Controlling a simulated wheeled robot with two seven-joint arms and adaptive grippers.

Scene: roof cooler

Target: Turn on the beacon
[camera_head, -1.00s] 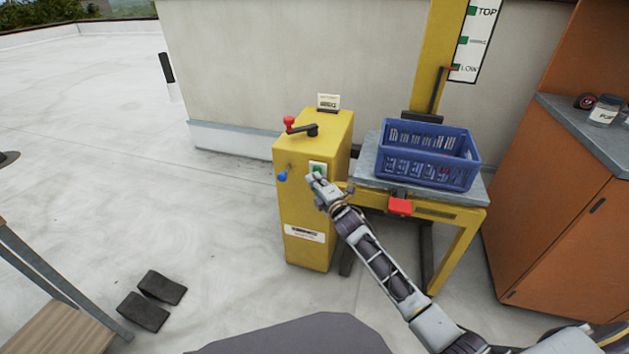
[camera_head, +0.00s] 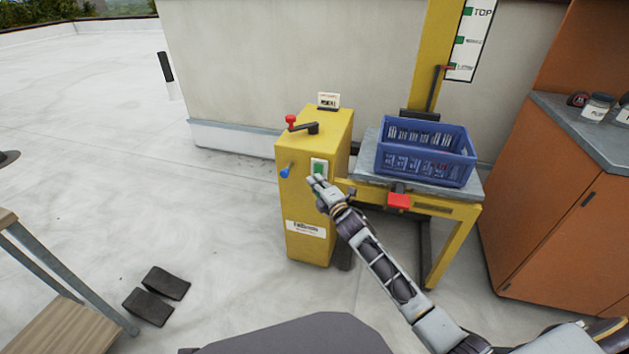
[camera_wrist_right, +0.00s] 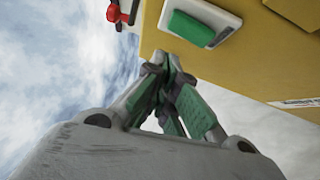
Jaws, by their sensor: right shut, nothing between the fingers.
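No beacon can be made out in either view. A yellow cabinet (camera_head: 305,200) carries a green button (camera_head: 319,167) on a white plate; the button is large in the right wrist view (camera_wrist_right: 190,28). My right gripper (camera_head: 318,181) is shut and empty, just below and in front of the button. In the right wrist view its closed fingertips (camera_wrist_right: 166,62) lie below the button plate, with a gap in the picture; contact cannot be confirmed. My left gripper is not in view.
A red-knobbed crank (camera_head: 302,126) sits on the cabinet top and a blue-handled lever (camera_head: 286,171) on its front. To the right are a blue crate (camera_head: 425,170) on a lift platform, a red pedal-like part (camera_head: 398,201) and an orange counter (camera_head: 560,200).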

